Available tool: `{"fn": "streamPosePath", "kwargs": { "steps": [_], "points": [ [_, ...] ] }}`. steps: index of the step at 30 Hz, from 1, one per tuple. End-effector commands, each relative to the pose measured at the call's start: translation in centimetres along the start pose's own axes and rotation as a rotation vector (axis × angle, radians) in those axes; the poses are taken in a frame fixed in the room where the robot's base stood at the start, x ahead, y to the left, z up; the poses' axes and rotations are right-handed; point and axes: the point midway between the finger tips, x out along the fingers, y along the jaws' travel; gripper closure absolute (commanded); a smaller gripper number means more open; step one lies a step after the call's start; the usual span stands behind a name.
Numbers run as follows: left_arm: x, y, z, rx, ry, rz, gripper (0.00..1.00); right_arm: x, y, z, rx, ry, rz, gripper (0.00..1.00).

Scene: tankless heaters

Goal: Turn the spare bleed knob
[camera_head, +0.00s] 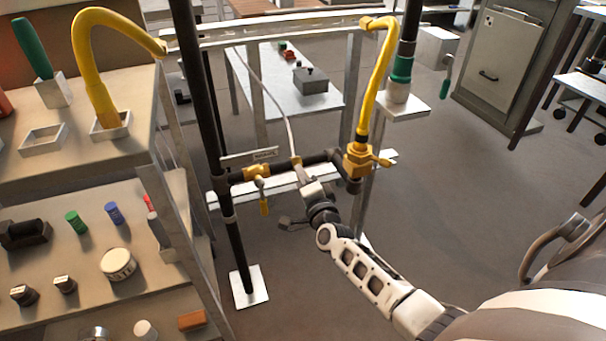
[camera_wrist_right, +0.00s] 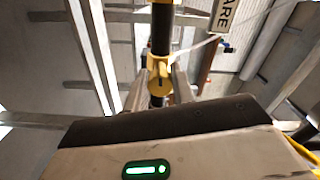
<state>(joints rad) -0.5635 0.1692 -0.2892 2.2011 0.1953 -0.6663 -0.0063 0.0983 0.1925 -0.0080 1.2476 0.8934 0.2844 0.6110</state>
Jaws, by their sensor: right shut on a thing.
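The spare bleed knob (camera_wrist_right: 158,72) is a small yellow fitting on a black pipe, in the middle of the right wrist view. In the head view its yellow top (camera_head: 296,161) shows just beyond my right gripper (camera_head: 303,176). In the right wrist view the two fingers of my right gripper (camera_wrist_right: 160,92) stand on either side of the knob, shut on it. A plate (camera_wrist_right: 226,15) reading "ARE" hangs beside it; its remaining letters are cut off. The same plate (camera_head: 248,157) is too small to read in the head view. My left gripper is not in view.
A brass valve with a yellow lever (camera_head: 263,196) sits left on the same pipe. A yellow hose (camera_head: 378,80) rises from a brass fitting (camera_head: 358,161) on the right. A shelf unit (camera_head: 190,200) with small parts stands left.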

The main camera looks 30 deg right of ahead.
Motion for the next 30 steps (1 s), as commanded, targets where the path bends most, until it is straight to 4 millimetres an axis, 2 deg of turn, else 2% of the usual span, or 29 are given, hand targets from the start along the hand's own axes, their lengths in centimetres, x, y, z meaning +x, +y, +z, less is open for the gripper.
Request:
{"fn": "streamPosePath", "kwargs": {
  "steps": [12,30],
  "points": [
    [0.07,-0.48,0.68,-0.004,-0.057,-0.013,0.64,-0.08,0.12,0.07,-0.219,-0.002,0.003,0.98],
    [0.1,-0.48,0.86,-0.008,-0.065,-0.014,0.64,-0.09,0.18,0.09,-0.259,-0.001,0.003,0.98]
  ]
}}
